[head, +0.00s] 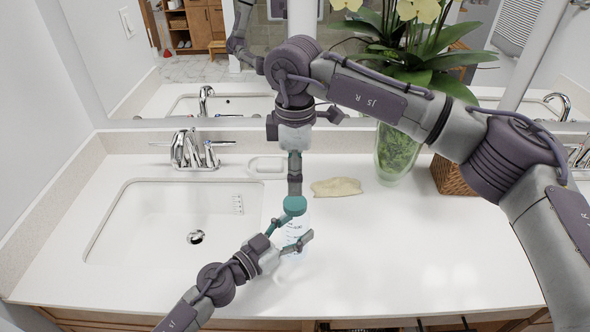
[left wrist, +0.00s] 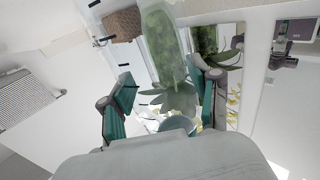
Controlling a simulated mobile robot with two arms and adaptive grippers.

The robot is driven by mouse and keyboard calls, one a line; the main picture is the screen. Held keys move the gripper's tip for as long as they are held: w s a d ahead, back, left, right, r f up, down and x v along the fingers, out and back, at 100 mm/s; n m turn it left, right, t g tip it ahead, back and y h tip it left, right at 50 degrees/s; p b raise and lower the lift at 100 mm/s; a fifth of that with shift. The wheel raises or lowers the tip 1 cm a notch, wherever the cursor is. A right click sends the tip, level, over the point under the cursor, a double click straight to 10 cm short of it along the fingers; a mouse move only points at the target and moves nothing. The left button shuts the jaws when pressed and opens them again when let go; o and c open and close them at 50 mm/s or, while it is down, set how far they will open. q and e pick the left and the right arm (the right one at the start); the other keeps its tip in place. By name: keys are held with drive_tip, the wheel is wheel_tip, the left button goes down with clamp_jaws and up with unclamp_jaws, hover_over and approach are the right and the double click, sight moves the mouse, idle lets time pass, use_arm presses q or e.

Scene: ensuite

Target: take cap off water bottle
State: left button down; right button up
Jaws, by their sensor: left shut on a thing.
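A clear water bottle (head: 296,229) with printed markings stands upright on the white counter, right of the sink. A round teal piece (head: 295,205), apparently its cap, sits at its top. My left gripper (head: 291,234) reaches in from the lower left and is shut around the bottle's body, one finger on each side. In the left wrist view its two teal-padded fingers (left wrist: 166,92) are apart; the transparent bottle is hard to make out between them. My right gripper (head: 295,192) points straight down over the bottle's top, seen edge-on at the teal piece; its finger opening is hidden.
A sink (head: 150,220) with a chrome faucet (head: 190,150) lies to the left. Behind are a soap dish (head: 266,165), a beige cloth (head: 336,187), a glass vase (head: 397,155) with an orchid and a wicker basket (head: 447,176). A mirror backs the counter. The front right counter is clear.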

sight(295, 202)
wheel_tip(295, 202, down, 8)
drive_tip(key=shift+r, duration=0.15)
drive_tip(key=shift+c, duration=0.3)
